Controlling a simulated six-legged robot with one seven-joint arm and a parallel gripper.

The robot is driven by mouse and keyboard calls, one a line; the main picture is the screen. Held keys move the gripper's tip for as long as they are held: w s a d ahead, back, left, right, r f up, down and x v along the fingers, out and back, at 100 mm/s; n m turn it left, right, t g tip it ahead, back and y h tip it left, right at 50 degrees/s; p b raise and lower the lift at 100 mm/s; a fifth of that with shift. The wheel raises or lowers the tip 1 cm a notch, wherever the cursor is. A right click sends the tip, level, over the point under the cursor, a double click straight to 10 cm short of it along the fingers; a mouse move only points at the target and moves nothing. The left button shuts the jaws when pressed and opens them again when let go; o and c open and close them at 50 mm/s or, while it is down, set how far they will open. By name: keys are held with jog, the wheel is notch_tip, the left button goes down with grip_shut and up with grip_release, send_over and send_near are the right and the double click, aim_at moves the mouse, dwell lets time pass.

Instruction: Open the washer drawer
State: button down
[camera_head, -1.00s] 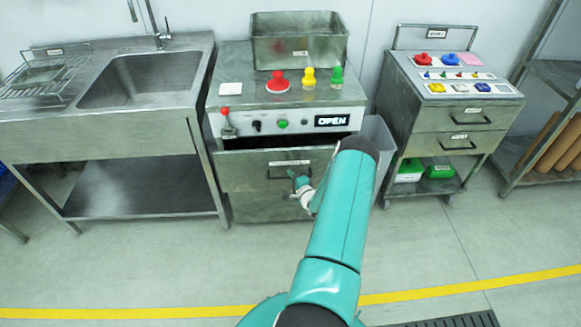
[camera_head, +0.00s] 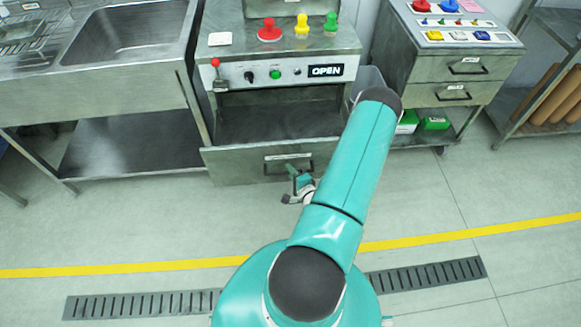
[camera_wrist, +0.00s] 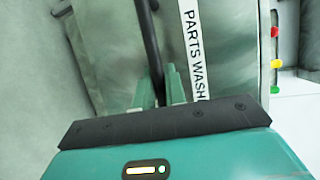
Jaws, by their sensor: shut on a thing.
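The washer (camera_head: 240,78) is a steel cabinet in the middle of the head view, with a white control panel and a display reading OPEN. Its drawer (camera_head: 230,168) is pulled out towards me, and a dark gap shows between the drawer front and the panel. The drawer's dark bar handle (camera_wrist: 150,40) runs along the front beside a white label reading "PARTS WASH". My gripper (camera_wrist: 160,88) is shut on this handle; in the head view it shows at the drawer front (camera_head: 298,180), partly hidden by my arm.
A steel sink bench (camera_head: 110,60) stands at the left. A wheeled cart (camera_head: 450,70) with two drawers and coloured pieces on top stands at the right. Red, yellow and green knobbed pieces stand on the washer top. The floor (camera_head: 130,225) before the washer is clear.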

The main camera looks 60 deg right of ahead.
jog(key=c, duration=1.5)
grip_release()
jog(key=shift+o, duration=0.2)
jog(key=v, duration=1.4)
jog(key=shift+d, duration=0.1)
